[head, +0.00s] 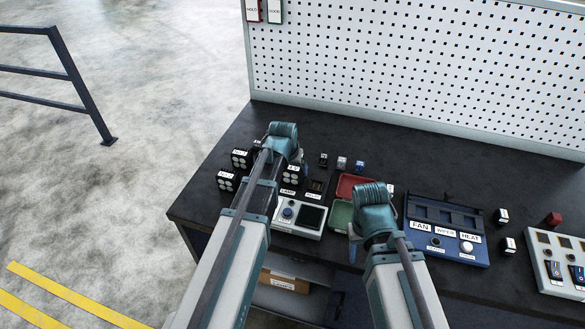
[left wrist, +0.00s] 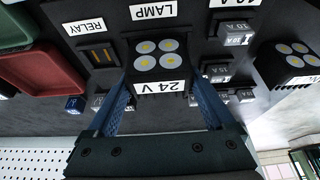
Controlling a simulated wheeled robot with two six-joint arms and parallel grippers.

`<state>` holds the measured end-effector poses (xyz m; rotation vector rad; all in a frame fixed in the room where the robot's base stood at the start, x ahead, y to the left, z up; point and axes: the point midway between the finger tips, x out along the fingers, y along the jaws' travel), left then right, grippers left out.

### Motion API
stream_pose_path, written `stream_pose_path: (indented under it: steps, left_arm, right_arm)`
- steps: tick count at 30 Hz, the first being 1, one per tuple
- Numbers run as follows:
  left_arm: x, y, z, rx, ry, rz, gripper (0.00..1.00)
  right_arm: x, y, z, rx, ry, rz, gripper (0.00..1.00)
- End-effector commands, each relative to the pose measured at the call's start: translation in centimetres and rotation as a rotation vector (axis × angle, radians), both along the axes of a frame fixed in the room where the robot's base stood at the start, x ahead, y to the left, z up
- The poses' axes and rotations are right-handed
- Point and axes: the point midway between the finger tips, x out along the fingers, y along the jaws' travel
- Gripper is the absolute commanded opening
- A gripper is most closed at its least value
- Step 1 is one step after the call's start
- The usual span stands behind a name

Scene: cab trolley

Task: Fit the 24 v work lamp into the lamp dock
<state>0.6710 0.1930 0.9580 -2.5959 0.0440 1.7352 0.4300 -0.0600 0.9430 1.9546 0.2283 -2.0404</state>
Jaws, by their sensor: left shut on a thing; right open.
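The 24 V work lamp (left wrist: 160,58), a dark block with round yellow-white lights, is between the fingers of my left gripper (left wrist: 163,86), which is shut on it. In the head view the lamp (head: 291,178) is at the dock unit, just behind the LAMP label (head: 288,191). The lamp dock (left wrist: 126,42) shows as a dark edge around the lamp, beside the RELAY slot (left wrist: 99,54). I cannot tell whether the lamp is fully seated, as its underside is hidden. My right gripper (head: 354,247) is open and empty near the front edge of the bench.
Other lamp blocks (head: 226,181) stand left of the dock, one (left wrist: 292,60) also in the wrist view. Small fuses (left wrist: 233,33) are nearby. Red (head: 350,186) and green (head: 340,214) trays lie between the arms. A blue FAN/WIPER/HEAT panel (head: 460,252) is at right.

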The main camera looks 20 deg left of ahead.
Motion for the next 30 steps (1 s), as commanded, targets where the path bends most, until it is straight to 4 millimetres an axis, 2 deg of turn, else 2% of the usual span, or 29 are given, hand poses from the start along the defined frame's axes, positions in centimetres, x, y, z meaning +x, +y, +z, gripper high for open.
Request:
stream_pose_path:
  steps: [11, 12, 13, 23, 30]
  left_arm:
    - [0.0, 0.0, 0.0, 0.0, -0.001, 0.0, 0.06]
    - [0.0, 0.0, 0.0, 0.0, -0.001, 0.0, 0.94]
    - [0.0, 0.0, 0.0, 0.0, -0.001, 0.0, 1.0]
    - [-0.1, 0.0, 0.2, 0.0, 0.0, 0.0, 1.0]
    - [-0.6, 0.0, 1.8, 0.0, 0.0, 0.0, 1.0]
  right_arm:
    - [0.0, 0.0, 0.0, 0.0, 0.0, 0.0, 0.5]
    - [0.0, 0.0, 0.0, 0.0, 0.0, 0.0, 0.5]
    - [0.0, 0.0, 0.0, 0.0, 0.0, 0.0, 0.5]
    - [0.0, 0.0, 0.2, 0.0, 0.0, 0.0, 0.5]
    - [0.0, 0.0, 1.8, 0.0, 0.0, 0.0, 0.5]
